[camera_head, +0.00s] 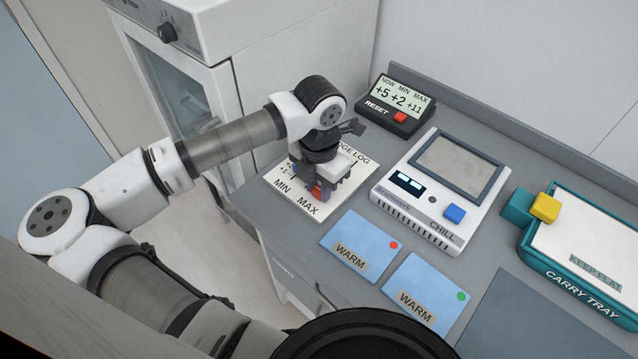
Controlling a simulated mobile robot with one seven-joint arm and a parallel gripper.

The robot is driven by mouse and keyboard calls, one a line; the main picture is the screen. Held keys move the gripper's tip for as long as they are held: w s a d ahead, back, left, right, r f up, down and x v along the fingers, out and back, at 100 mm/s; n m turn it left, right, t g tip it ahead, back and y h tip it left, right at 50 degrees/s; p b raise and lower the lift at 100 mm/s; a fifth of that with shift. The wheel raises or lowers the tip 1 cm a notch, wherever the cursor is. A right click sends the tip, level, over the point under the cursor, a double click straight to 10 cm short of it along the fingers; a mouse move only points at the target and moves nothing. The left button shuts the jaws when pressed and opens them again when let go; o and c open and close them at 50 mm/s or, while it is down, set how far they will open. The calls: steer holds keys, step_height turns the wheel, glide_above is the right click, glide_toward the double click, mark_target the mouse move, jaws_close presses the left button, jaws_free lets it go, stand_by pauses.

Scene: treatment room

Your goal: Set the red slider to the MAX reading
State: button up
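The white fridge log board (279,178) lies at the counter's left end, with MIN and MAX printed along its near edge. My gripper (320,190) points down over the board, on its MAX side. A red slider (318,193) shows at the fingertips, with a bit of blue beside it. My gripper hides most of the slider and the scale, so I cannot tell its reading or whether the fingers grip it. The black thermometer display (398,100) behind reads NOW +5, MIN +2, MAX +11 and has a red RESET button (400,117).
A white CHILL unit (418,220) with a blue button stands right of the board. Two blue WARM packs (384,233) (440,284) lie in front. A teal carry tray (572,276) with a yellow clip is at right. A white fridge (292,50) stands behind my arm.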

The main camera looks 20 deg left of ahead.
mark_target(356, 162)
jaws_close()
steer(key=shift+w+f, duration=0.1)
steer(key=shift+w, duration=0.1)
steer(key=w+d+b, duration=0.1)
steer(key=w+b, duration=0.1)
steer(key=w, duration=0.1)
steer(key=w+d+b, duration=0.1)
steer(key=w+b, duration=0.1)
steer(key=w, duration=0.2)
steer(key=w+d+b, duration=0.2)
steer(key=w, duration=0.1)
steer(key=shift+w+b, duration=0.4)
steer(key=shift+w+d, duration=0.1)
steer(key=shift+w, duration=0.1)
steer(key=shift+r, duration=0.2)
steer(key=shift+w, duration=0.1)
steer(key=o, duration=0.6)
jaws_free()
steer(key=shift+d+f, duration=0.1)
